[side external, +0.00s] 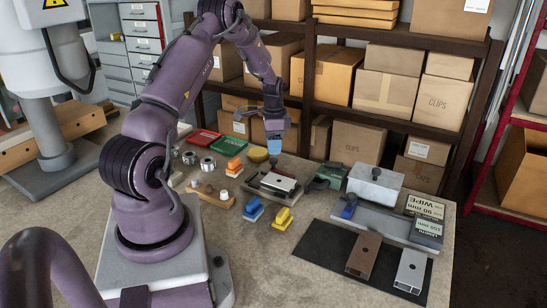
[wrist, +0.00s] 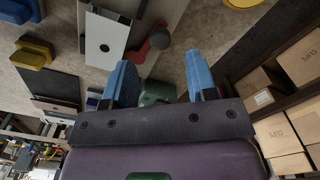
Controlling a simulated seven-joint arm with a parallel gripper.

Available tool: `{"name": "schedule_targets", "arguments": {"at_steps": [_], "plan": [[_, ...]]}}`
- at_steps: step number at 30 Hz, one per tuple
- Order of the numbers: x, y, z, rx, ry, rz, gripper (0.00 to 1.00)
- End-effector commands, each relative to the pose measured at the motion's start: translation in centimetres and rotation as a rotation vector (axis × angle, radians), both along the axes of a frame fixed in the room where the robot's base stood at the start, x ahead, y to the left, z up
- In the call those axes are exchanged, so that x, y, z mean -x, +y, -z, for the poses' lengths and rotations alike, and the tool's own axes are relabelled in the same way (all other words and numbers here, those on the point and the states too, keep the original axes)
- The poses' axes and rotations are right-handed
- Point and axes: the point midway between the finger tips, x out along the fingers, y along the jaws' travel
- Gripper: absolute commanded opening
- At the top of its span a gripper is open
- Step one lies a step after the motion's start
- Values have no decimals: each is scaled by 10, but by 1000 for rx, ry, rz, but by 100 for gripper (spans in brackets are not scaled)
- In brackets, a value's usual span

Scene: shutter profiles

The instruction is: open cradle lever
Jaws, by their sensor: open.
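My gripper (side external: 274,148) hangs above the back of the bench with its blue fingers apart and nothing between them. In the wrist view my gripper (wrist: 163,76) also shows open and empty. The cradle (side external: 262,190) stands below it, with a silver profile (side external: 279,182) lying in it. In the wrist view the silver profile (wrist: 106,40) has a dark hole and slot. In the side view the lever is too small to make out clearly.
A green device (side external: 329,177) and a grey fixture with a blue handle (side external: 349,205) are to the right. Two profiles lie on a black mat (side external: 330,262). Shelving with boxes (side external: 357,142) stands behind.

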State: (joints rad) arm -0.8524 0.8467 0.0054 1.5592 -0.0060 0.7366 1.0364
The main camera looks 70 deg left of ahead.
Motion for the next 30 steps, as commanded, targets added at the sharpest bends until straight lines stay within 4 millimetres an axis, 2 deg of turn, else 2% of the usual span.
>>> {"name": "schedule_targets", "arguments": {"at_steps": [3,9,20,23,27,30], "plan": [[0,0,23,2,2,0,52],[0,0,45,0,0,0,52],[0,0,51,-1,0,-1,52],[0,0,51,-1,0,-1,34],[0,0,50,-1,0,-1,2],[0,0,50,-1,-1,-1,0]]}}
